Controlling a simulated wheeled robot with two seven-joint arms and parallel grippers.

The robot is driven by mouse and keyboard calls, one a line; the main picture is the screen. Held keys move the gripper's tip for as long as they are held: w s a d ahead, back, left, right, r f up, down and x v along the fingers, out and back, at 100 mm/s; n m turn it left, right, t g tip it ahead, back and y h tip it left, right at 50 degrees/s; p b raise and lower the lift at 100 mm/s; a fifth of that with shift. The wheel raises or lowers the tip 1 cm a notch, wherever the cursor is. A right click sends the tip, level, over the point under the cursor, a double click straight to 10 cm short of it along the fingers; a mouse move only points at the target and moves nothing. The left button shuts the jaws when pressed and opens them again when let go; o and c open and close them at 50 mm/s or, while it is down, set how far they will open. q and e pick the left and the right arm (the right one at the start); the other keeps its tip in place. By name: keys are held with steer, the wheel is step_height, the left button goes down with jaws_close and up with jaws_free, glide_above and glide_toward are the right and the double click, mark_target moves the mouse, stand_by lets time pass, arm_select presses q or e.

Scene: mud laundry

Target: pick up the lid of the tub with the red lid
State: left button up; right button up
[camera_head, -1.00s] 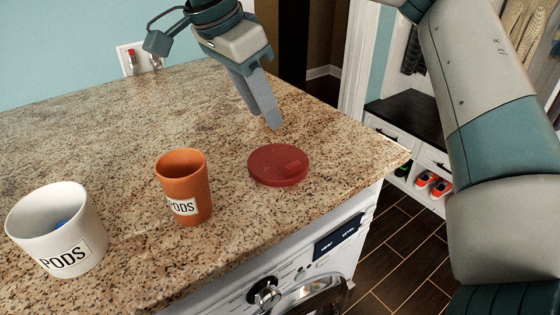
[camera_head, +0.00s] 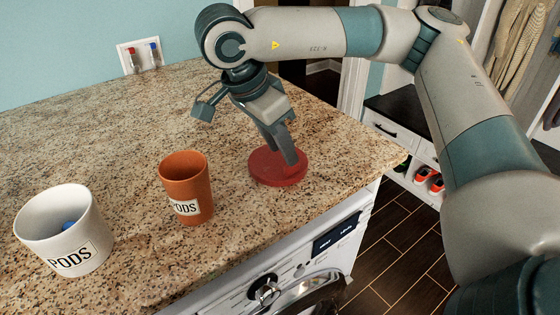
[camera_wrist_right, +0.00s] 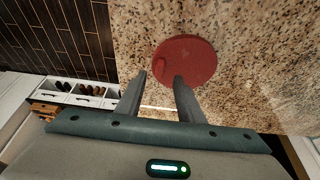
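The round red lid (camera_head: 264,172) lies flat on the granite counter, to the right of an open orange-brown tub (camera_head: 186,190) labelled "PODS". My right gripper (camera_head: 290,162) reaches down over the lid from behind, its fingers hiding part of the lid's top. In the right wrist view, the red lid (camera_wrist_right: 193,56) lies just beyond the fingertips. My right gripper (camera_wrist_right: 160,78) is open there, with a small raised grip on the lid's near edge between the tips. I cannot tell whether a finger touches the lid. My left gripper is not in view.
A white tub (camera_head: 60,232) labelled "PODS", with something blue inside, stands at the left. The counter (camera_head: 110,125) is clear behind the tubs. Its front edge is close to the lid, above a white washing machine (camera_head: 300,272).

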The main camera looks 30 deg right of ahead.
mark_target(288, 167)
steer(key=shift+p+x, duration=0.85)
steer(key=shift+x, duration=0.35)
steer(key=shift+p+x, duration=0.35)
steer(key=shift+x, duration=1.05)
jaws_close()
